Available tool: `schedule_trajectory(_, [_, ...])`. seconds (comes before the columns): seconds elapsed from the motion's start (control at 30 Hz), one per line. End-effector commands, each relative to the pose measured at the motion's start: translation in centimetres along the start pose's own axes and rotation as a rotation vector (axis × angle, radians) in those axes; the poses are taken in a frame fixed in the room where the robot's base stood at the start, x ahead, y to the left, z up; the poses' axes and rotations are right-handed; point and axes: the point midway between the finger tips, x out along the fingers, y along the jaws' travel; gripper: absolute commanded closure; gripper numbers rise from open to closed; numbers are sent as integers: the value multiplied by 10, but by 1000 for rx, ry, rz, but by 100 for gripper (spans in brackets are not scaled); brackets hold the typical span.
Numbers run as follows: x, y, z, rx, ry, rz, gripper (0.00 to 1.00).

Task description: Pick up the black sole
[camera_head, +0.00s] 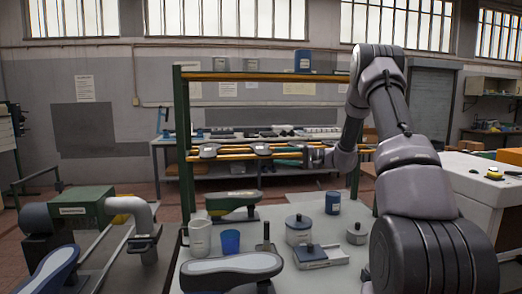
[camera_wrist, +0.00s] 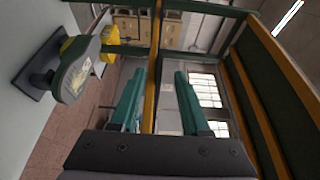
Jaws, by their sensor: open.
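Two dark, sole-shaped pieces with pale labels, one on the left (camera_head: 208,150) and one nearer the middle (camera_head: 261,149), show at the rack's middle orange bars. I cannot tell which is the black sole. My gripper (camera_head: 288,156) is just right of the nearer piece at about the same height in the head view. In the wrist view, its two green fingers (camera_wrist: 157,100) are apart with nothing held between them. An orange bar (camera_wrist: 154,65) runs through the view between the fingers. No black sole can be made out clearly in the wrist view.
The green rack post (camera_head: 184,140) stands at the left. On the table below are a green shoe last (camera_head: 231,199), a dark last with a grey upper face (camera_head: 232,266), a white mug (camera_head: 199,238), a blue cup (camera_head: 230,242) and a lidded grey pot (camera_head: 298,231).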

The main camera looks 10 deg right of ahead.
Motion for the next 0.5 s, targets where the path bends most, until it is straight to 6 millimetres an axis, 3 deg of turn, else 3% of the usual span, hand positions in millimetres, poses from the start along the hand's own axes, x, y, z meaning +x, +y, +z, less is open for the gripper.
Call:
schedule_trajectory(0.33, [44, 1, 2, 1, -3, 1, 54])
schedule_trajectory(0.5, [54, 1, 1, 1, 1, 2, 54])
